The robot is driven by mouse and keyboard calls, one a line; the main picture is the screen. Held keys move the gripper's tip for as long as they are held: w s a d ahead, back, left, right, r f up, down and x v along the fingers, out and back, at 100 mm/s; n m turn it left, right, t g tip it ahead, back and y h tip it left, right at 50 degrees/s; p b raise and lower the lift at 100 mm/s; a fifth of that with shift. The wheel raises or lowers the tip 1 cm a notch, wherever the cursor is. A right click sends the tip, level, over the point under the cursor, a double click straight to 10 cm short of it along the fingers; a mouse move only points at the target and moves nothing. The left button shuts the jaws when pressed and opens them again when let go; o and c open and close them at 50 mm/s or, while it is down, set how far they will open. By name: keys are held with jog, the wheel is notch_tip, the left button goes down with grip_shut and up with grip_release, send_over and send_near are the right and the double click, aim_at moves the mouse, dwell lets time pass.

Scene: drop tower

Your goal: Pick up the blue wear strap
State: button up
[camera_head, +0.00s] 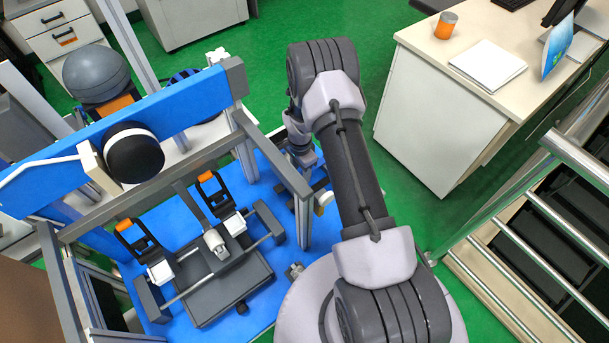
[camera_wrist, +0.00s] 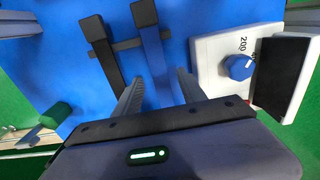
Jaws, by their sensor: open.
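The blue wear strap (camera_wrist: 153,50) is a long narrow blue strip with a dark upper end, seen in the wrist view over a blue plate (camera_wrist: 205,20). A matching black strap (camera_wrist: 106,55) lies to its left, and a thin dark bar runs across by both. My gripper (camera_wrist: 160,76) is open, with one finger on each side of the blue strap's lower part. I cannot tell whether the fingers touch it. The strap's lower end is hidden by my gripper body. In the head view I cannot make out the strap; my arm and a frame post cover that area.
A white box with a blue knob (camera_wrist: 239,67) and a dark panel (camera_wrist: 284,72) sits right of the fingers. In the head view, a grey frame post (camera_head: 302,215) stands close to my wrist. A white cabinet (camera_head: 425,125) is at right, with green floor between.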

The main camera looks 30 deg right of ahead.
jog(key=shift+f, duration=0.15)
grip_shut()
